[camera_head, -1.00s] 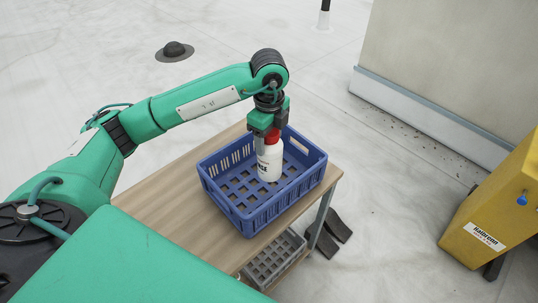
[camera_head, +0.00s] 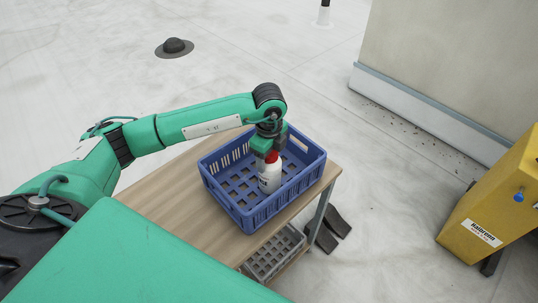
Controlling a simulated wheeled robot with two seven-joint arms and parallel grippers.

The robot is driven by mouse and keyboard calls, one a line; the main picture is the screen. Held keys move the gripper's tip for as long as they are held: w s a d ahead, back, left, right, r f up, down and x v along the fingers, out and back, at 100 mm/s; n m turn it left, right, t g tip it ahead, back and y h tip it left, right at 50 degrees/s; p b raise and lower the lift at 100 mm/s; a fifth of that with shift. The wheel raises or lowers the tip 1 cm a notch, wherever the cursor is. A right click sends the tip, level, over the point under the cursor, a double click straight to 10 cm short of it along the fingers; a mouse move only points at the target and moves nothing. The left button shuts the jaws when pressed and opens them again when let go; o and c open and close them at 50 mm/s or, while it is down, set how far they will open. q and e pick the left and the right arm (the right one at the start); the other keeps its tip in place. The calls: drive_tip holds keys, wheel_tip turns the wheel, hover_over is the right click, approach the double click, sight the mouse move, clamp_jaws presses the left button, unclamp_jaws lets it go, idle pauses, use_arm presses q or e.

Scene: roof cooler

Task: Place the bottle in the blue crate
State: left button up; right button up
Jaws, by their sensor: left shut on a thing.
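The white bottle (camera_head: 270,180) with a red cap is upright inside the blue crate (camera_head: 251,218), right of the crate's middle. Its lower end is at or close to the slotted floor; I cannot tell whether it touches. My left gripper (camera_head: 268,152) reaches down into the crate from above and is shut on the bottle at its red cap, which the fingers partly hide. My right gripper does not show.
The crate stands on a wooden table (camera_head: 171,198), with bare tabletop to its left. A grey crate (camera_head: 272,258) sits on a shelf below. A yellow cabinet (camera_head: 490,205) stands at the right. A pale wall (camera_head: 455,60) rises behind.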

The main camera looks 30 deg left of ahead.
use_arm(q)
drive_tip(key=o, duration=1.2)
drive_tip(key=shift+o, duration=0.2)
wheel_tip(320, 180, up, 11)
drive_tip(key=shift+b, duration=1.25)
drive_tip(key=shift+r, duration=0.65)
